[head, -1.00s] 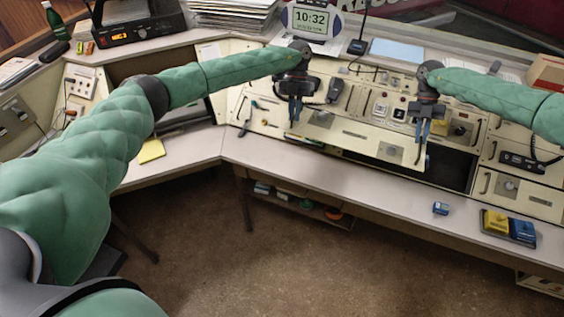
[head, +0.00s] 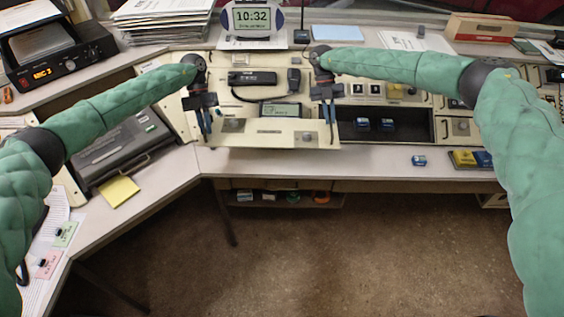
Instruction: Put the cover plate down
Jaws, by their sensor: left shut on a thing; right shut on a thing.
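The cover plate (head: 270,133) is a long cream panel with a label strip and a dark latch, seen in the head view in front of the console. My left gripper (head: 207,131) is shut on its left end and my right gripper (head: 331,135) is shut on its right end. The plate looks roughly level, near the back part of the desk (head: 370,163). I cannot tell whether its lower edge touches the desk.
An open dark bay (head: 405,124) in the console, right of the plate, holds blue-and-white blocks (head: 387,124). A small blue block (head: 418,160) and a tray with yellow and blue pieces (head: 470,159) sit on the desk at right. A yellow note (head: 119,191) lies at left.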

